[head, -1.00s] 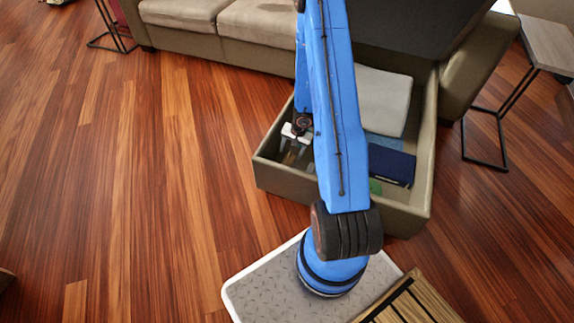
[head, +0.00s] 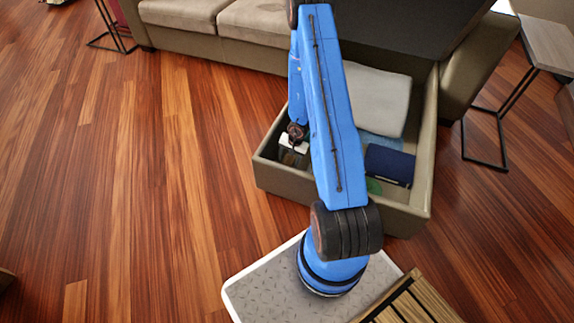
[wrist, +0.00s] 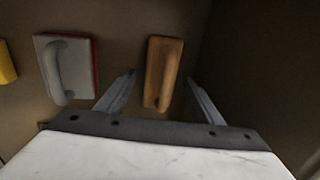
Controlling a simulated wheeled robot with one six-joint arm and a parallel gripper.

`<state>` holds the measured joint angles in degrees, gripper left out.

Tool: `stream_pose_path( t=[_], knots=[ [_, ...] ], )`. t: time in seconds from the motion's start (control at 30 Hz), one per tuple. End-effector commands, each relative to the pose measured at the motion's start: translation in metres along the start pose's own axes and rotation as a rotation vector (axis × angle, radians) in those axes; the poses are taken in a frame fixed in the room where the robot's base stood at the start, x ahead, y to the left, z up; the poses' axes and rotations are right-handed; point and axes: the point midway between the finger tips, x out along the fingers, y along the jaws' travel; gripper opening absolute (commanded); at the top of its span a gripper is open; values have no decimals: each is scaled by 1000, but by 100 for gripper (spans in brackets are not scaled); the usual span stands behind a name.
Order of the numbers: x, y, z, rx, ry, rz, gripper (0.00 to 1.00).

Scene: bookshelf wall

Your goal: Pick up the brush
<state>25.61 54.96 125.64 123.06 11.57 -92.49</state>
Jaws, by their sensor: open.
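An orange-brown block with a raised handle, which looks like the brush (wrist: 165,68), lies on the brown box floor in the wrist view. My gripper (wrist: 160,78) is open, with one finger on each side of the brush's near end as seen from the wrist. No contact shows, and I cannot tell the height of the fingertips above the floor. In the head view my gripper (head: 293,148) is down inside the left part of the open sofa storage box (head: 340,205). My arm and gripper hide the brush there.
A grey-white handled block with a red edge (wrist: 67,68) lies left of the brush, and a yellow thing (wrist: 6,63) is further left. The box wall is close on the right in the wrist view. A dark blue folded item (head: 390,164) and grey cushion (head: 378,98) lie in the box.

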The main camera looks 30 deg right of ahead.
Motion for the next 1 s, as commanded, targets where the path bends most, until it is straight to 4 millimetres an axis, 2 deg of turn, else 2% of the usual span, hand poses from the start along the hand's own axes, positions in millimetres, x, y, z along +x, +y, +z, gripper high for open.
stream_pose_path(
  t=[0.17, 0.27, 0.37, 0.47, 0.77, 1.0],
  knots=[
    [0, 0, 0, 0, 0, 0, 61],
    [0, 0, 0, 0, 0, 0, 42],
    [0, 0, 0, 0, 0, 0, 18],
    [0, 0, 0, 0, 0, 0, 12],
    [-4, -1, 0, 0, 0, -1, 12],
    [-32, -7, -1, -2, 2, -1, 12]
  ],
)
